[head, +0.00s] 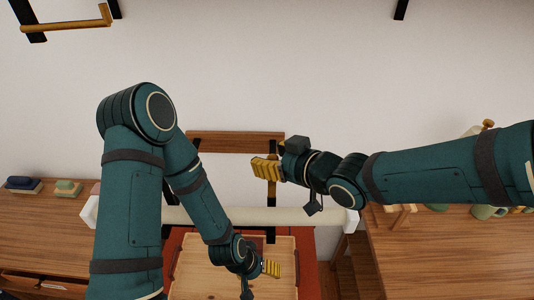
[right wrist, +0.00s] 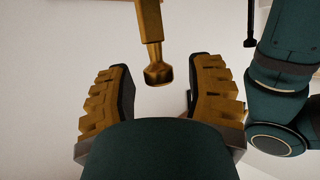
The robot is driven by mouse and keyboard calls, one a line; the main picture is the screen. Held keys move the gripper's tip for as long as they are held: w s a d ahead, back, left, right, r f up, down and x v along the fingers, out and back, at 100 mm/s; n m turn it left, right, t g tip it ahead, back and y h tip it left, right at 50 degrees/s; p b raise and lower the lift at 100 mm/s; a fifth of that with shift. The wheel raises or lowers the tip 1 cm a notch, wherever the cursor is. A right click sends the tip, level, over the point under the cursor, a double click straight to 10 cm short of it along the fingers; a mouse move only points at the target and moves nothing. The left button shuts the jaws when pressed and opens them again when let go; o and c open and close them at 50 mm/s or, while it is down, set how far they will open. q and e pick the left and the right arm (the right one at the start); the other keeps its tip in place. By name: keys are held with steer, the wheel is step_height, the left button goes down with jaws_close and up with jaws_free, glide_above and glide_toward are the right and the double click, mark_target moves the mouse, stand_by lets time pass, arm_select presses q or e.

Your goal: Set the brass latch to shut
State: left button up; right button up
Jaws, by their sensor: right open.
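The brass latch (right wrist: 152,35) shows in the right wrist view as a bar with a thicker, flared end. That end lies between the two ribbed fingers of my right gripper (right wrist: 160,95), with a gap on each side. The fingers are open, and I see no contact. In the head view my right gripper (head: 267,168) covers much of this spot, and a short brass piece (head: 272,189) shows just below it by a dark upright strip. My left gripper (head: 271,268) is low in the middle, over a pale wooden tray; its opening is too small to judge.
A pale horizontal bar (head: 300,217) crosses behind my arms, below a brown wooden board (head: 235,142). Wooden counters stand at left (head: 45,232) and right (head: 450,255), with small blocks on the left and green mugs (head: 486,211) on the right. The pale tray (head: 205,280) lies between.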

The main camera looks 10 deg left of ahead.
stand_by(0.3)
jaws_close()
